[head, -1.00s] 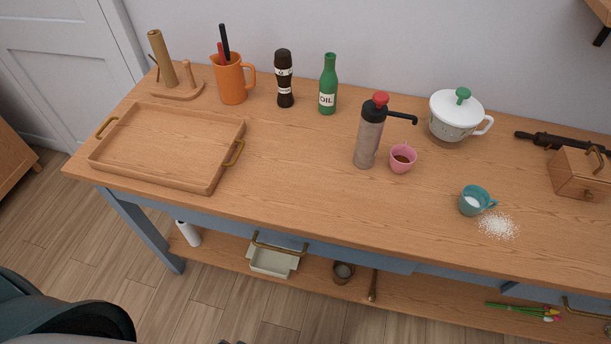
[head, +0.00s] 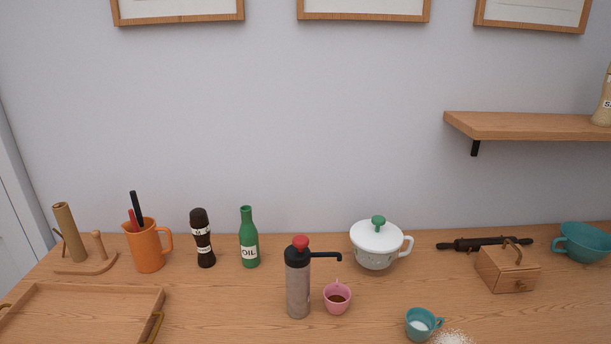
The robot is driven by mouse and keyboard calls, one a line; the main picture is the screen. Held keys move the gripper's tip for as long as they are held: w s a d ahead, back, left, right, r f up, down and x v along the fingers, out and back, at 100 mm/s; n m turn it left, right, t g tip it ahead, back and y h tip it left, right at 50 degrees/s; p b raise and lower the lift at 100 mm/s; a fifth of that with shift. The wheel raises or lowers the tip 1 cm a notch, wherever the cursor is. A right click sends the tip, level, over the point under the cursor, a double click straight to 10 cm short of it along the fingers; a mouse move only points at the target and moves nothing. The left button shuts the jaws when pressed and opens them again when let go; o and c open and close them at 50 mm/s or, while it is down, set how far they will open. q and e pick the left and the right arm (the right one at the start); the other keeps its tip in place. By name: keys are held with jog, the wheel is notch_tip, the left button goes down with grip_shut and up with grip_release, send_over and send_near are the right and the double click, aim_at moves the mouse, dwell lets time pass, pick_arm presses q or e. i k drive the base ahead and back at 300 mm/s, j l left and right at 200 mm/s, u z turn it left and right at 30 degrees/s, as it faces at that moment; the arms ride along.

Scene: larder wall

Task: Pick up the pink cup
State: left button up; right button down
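The pink cup (head: 337,299) stands upright on the wooden table, with something brown inside it. It is just right of a grey pump bottle (head: 298,285) with a red knob and a black spout, which reaches out behind and above the cup. Neither of my grippers is in the head view.
A teal cup (head: 421,323) with white contents stands at the front right beside spilled white grains (head: 452,338). A lidded white pot (head: 376,246) is behind the pink cup. A green oil bottle (head: 248,238), dark shaker (head: 202,239) and orange jug (head: 147,248) stand left. A tray (head: 90,290) is front left.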

aim_at(337, 295)
jog(key=l, duration=1.3)
jog(key=l+u, duration=0.15)
jog(key=l, duration=1.1)
